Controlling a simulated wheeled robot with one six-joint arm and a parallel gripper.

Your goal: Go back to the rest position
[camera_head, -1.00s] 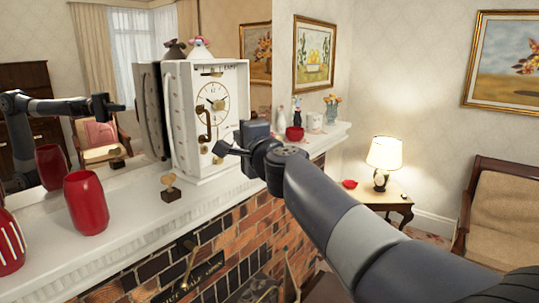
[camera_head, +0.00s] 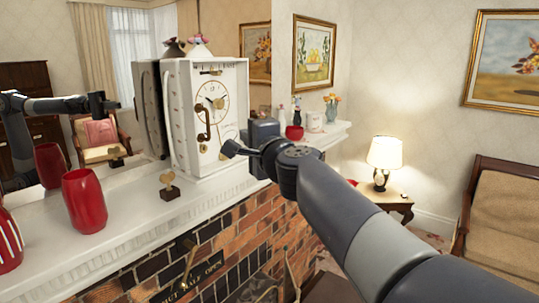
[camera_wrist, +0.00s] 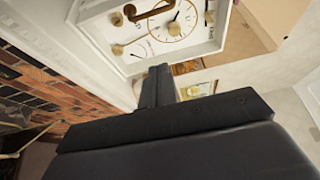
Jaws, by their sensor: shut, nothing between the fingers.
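My gripper (camera_head: 232,148) is in front of the right side of a white clock box (camera_head: 218,155) on the mantel, with its fingers together and nothing between them. In the wrist view, the shut fingers (camera_wrist: 157,84) point toward the lower edge of the clock box (camera_wrist: 92,22). I cannot tell whether they touch it, but a gap seems to show in the head view. The arm reaches in from the lower right. The clock face shows a round dial and a brass handle.
The white mantel (camera_head: 130,215) carries a red vase (camera_head: 83,198), a small gold heart ornament (camera_head: 169,187) and a red bowl (camera_head: 294,132). A brick fireplace (camera_head: 235,235) lies below. A lamp (camera_head: 383,155) stands on a side table at right, near an armchair (camera_head: 500,220).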

